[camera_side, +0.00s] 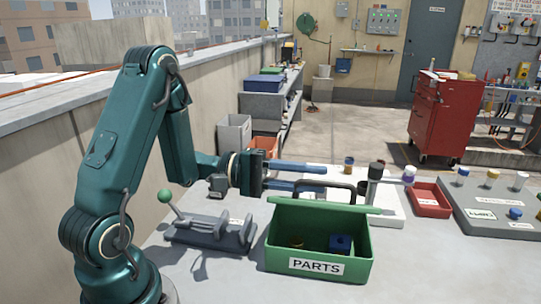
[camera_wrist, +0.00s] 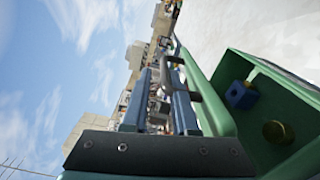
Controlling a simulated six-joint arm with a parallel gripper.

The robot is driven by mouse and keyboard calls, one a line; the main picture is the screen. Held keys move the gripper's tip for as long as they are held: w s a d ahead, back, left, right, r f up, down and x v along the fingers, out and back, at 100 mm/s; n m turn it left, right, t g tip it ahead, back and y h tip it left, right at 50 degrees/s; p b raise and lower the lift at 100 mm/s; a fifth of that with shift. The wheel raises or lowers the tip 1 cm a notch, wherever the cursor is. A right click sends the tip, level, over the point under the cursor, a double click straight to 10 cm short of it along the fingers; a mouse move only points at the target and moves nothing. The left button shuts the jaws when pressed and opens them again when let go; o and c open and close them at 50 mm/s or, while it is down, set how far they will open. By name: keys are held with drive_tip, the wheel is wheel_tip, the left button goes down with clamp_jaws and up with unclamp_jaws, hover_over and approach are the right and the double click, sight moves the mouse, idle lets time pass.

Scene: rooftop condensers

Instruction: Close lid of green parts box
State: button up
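The green parts box (camera_side: 318,268), labelled PARTS, stands on the grey worktop with its lid (camera_side: 325,207) raised at the back. It also shows at the right of the wrist view (camera_wrist: 273,66). A dark handle (camera_side: 353,188) arches from the lid; it shows in the wrist view too (camera_wrist: 187,78). A blue block (camera_side: 340,243) and a brass-coloured piece (camera_side: 297,243) lie inside. My gripper (camera_side: 324,179) is open, its two blue fingers apart and level, pointing right behind the box. The fingertips are close to the handle; I cannot tell whether they touch it.
A grey fixture with a green-knobbed lever (camera_side: 210,232) stands left of the box. A red tray (camera_side: 430,199) and a grey board with several knobs (camera_side: 490,208) are at the right. Bottles (camera_side: 373,180) stand behind the box. The front right worktop is clear.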

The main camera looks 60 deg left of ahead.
drive_tip(key=shift+r, duration=0.1)
drive_tip(key=shift+r, duration=0.6)
drive_tip(key=r, duration=0.3)
drive_tip(key=shift+a+r, duration=0.1)
drive_tip(key=shift+a, duration=0.2)
drive_tip(key=s+a+r, duration=0.5)
drive_tip(key=a+r, duration=0.1)
drive_tip(key=a, duration=0.4)
drive_tip(key=shift+r, duration=0.25)
